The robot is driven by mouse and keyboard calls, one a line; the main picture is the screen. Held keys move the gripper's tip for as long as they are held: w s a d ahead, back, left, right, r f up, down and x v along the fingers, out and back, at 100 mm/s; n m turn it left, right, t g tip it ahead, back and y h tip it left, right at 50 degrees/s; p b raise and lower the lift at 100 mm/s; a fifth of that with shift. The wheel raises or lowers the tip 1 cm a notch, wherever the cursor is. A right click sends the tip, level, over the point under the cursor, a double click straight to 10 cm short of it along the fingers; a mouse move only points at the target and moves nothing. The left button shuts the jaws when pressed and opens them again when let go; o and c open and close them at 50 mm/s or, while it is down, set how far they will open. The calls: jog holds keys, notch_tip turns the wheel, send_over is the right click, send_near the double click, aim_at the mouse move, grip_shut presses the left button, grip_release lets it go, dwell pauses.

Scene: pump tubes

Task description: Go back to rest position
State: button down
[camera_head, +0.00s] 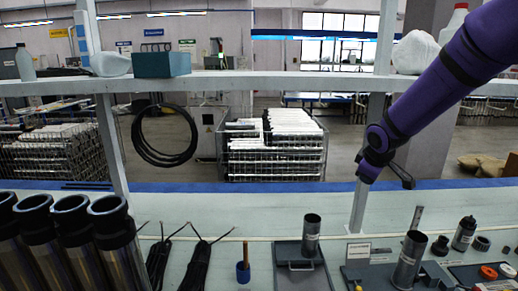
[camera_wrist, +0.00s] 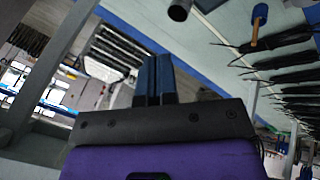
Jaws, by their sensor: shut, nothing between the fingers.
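My gripper (camera_head: 404,178) hangs at the end of my purple arm, on the right side of the head view. It is in the air above the bench, in front of the shelf post. In the wrist view my gripper's two fingers (camera_wrist: 155,72) point up the picture, lie side by side and are shut. Nothing shows between them. It touches nothing that I can see.
A dark tube (camera_head: 311,235) stands upright on a grey plate (camera_head: 288,259); another tube (camera_head: 408,260) stands at the right. Large tubes (camera_head: 112,235) line the left. A shelf (camera_head: 262,80) crosses above, with a teal box (camera_head: 161,64). The back bench strip (camera_head: 265,205) is clear.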

jog(key=s+r+m, duration=0.3)
jog(key=s+r, duration=0.1)
jog(key=s, duration=0.8)
jog(key=s+r+m, duration=0.3)
jog(key=s+r, duration=0.2)
jog(key=s, duration=0.7)
jog(key=s+a+r+m+y, duration=0.1)
jog(key=s+r+m, duration=0.2)
jog(key=s, duration=0.9)
jog(key=shift+r+g, duration=0.4)
jog(key=shift+r, duration=0.45)
jog(key=shift+s, duration=0.1)
